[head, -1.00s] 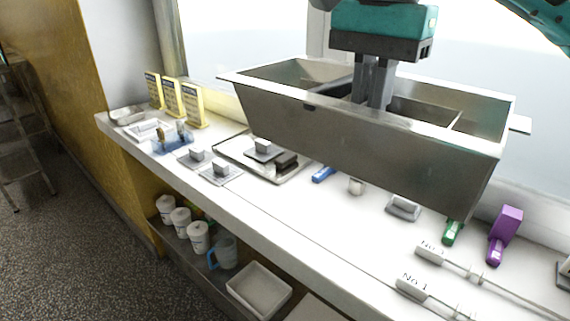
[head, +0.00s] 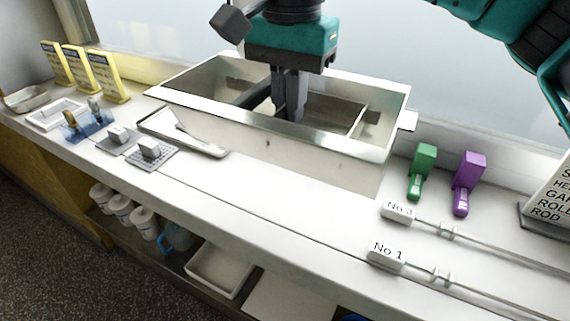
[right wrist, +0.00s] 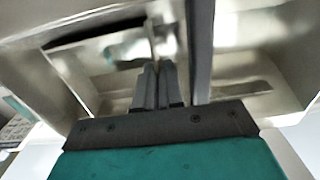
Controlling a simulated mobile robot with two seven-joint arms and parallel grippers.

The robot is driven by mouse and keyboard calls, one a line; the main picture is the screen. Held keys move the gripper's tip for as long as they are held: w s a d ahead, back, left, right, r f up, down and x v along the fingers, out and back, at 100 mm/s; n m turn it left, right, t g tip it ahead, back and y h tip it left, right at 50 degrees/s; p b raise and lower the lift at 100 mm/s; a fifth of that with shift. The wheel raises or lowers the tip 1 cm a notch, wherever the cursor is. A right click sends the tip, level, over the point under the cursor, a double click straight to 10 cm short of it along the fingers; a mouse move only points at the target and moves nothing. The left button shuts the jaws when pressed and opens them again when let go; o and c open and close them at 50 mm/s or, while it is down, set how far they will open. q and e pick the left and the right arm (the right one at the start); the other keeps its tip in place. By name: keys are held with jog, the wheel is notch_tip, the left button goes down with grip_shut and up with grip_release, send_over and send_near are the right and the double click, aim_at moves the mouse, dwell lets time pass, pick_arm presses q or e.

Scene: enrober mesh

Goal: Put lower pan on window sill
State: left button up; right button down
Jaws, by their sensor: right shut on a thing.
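The lower pan is a long grey metal trough (head: 330,147) with inner dividers, in the middle of the head view. My right gripper (head: 288,112) reaches down inside it and is shut on it, seemingly at a divider. The right wrist view shows the gripper's fingers (right wrist: 155,75) close together among the pan's inner metal walls (right wrist: 245,60). The pan is roughly level, at the back of the counter before the window. The window sill (head: 475,138) runs along the back and is partly hidden behind it. I cannot tell whether the pan's underside touches anything. My left gripper is not in view.
Labelled rods (head: 388,256) lie at the counter's front right. Yellow cards (head: 105,77) stand at the left. The front middle counter is clear.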

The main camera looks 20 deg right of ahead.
notch_tip(320, 180, down, 6)
jog(key=shift+r+b, duration=0.15)
jog(key=shift+b, duration=0.15)
jog(key=shift+f+b, duration=0.3)
jog(key=shift+f, duration=1.7)
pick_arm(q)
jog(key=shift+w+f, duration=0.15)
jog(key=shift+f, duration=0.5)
pick_arm(e)
jog(key=shift+f, duration=0.25)
jog(key=shift+f, duration=0.15)
jog(key=c, duration=1.3)
grip_release()
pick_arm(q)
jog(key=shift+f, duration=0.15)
pick_arm(e)
jog(key=shift+o, duration=0.2)
